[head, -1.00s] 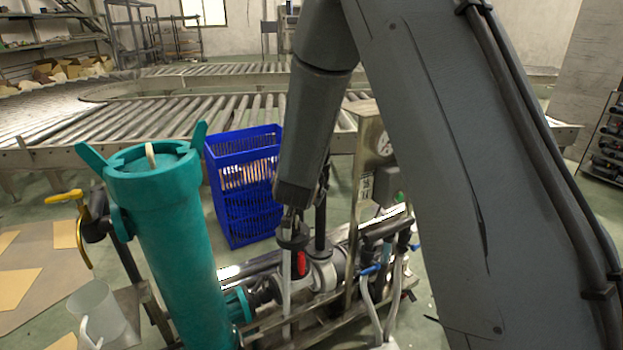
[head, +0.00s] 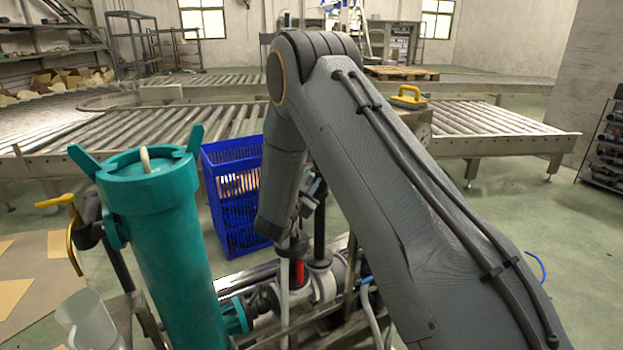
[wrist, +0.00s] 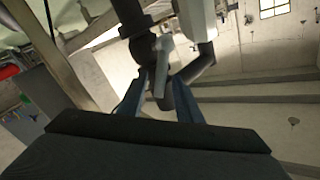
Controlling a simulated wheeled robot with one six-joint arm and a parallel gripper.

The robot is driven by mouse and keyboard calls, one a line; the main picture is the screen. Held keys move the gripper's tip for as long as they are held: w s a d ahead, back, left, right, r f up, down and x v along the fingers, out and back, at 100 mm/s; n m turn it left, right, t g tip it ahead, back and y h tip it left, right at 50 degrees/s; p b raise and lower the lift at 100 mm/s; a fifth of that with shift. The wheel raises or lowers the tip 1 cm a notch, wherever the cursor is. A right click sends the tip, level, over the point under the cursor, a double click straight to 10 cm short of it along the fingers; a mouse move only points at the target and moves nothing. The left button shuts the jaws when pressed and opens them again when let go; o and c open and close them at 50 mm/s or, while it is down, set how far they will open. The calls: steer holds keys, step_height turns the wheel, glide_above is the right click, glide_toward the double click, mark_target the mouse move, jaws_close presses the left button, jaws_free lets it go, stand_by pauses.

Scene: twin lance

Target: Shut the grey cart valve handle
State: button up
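My gripper (wrist: 161,84) shows in the wrist view with two blue fingers standing apart. A grey lever-like handle (wrist: 162,68) lies between the fingertips, with small gaps seeming to show beside it; I cannot tell whether either finger touches it. Dark pipe parts (wrist: 185,92) are just beyond it. In the head view my gripper (head: 302,212) is at the end of my bent arm, above the cart's piping and right of the teal filter housing (head: 165,235). The grey handle cannot be made out there.
A red handle (head: 299,272) is on the piping below my gripper. A blue crate (head: 228,218) stands behind the cart. A yellow-handled valve (head: 56,201) is left of the teal housing. Roller conveyors (head: 110,135) cross the back. The floor at right (head: 545,230) is mostly open.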

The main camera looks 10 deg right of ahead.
steer(key=shift+w+d, duration=0.35)
steer(key=shift+w, duration=0.2)
jaws_close()
steer(key=shift+f, duration=0.1)
